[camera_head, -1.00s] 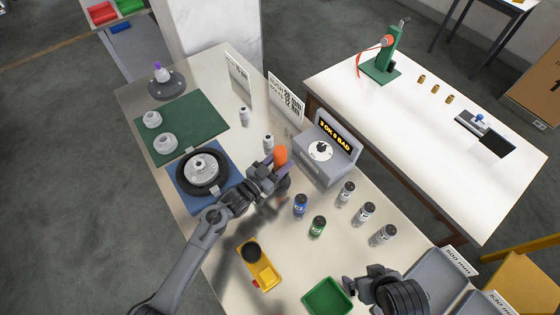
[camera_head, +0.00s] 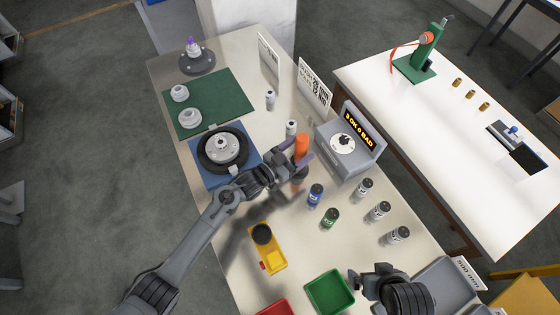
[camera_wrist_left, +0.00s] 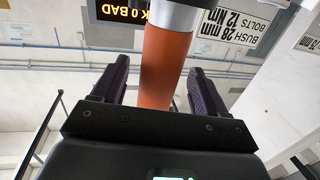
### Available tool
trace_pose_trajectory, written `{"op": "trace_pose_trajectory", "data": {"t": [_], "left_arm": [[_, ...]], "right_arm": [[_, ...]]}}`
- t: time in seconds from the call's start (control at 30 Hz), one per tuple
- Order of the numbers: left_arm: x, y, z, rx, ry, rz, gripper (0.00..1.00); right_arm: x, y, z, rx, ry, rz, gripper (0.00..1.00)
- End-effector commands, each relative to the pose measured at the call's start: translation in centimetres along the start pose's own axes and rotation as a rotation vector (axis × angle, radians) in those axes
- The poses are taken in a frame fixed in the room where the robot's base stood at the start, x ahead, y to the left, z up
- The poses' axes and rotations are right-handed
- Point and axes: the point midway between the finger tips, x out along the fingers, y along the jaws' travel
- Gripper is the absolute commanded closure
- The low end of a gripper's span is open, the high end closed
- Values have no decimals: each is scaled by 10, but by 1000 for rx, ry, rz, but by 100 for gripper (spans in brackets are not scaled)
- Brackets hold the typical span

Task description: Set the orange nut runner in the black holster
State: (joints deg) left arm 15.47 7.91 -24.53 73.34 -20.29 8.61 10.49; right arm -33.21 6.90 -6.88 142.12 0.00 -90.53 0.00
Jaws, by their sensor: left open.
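The orange nut runner (camera_head: 301,146) stands roughly upright at my left gripper (camera_head: 296,162), left of the grey display box. In the left wrist view its orange body (camera_wrist_left: 163,65) is between the two dark fingers, with a gap on each side. My left gripper is open around it. A dark rounded piece (camera_head: 299,178), likely the black holster, shows just under the nut runner, partly hidden by the gripper. I cannot tell how deep the tool sits in it. My right gripper (camera_head: 368,279) is at the bottom right; its jaw opening is unclear.
The grey display box (camera_head: 343,146) stands close on the right. A yellow fixture (camera_head: 270,254) and green tray (camera_head: 330,292) lie nearer. A dark wheel-like part (camera_head: 222,150) is left.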

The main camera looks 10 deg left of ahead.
Motion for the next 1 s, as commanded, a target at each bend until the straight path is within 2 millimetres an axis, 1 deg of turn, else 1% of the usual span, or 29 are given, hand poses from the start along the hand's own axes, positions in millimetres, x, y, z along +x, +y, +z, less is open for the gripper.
{"op": "trace_pose_trajectory", "data": {"t": [0.03, 0.3, 0.5, 0.63, 0.8, 0.93, 1.0], "left_arm": [[-9, 0, 1, 0, -2, 0, 27], [-59, 0, 2, 1, -3, 1, 27], [-89, 0, 2, 0, -3, 1, 27], [-101, 0, 1, 0, -2, 0, 27], [-109, 1, 1, 1, -13, -7, 27], [-115, 4, 5, 4, -78, -54, 27], [-122, 6, 10, 5, -145, -98, 27]], "right_arm": [[-1, 1, 0, -2, 0, 2, 0], [-2, 1, 0, -5, -1, 4, 0], [-2, 1, 0, -4, -1, 3, 0], [-2, 0, 0, -1, 0, 1, 0], [-2, -1, -1, 3, 0, -2, 0], [-2, -1, -1, 5, 0, -4, 0], [-2, -1, -1, 5, 0, -4, 0]]}}
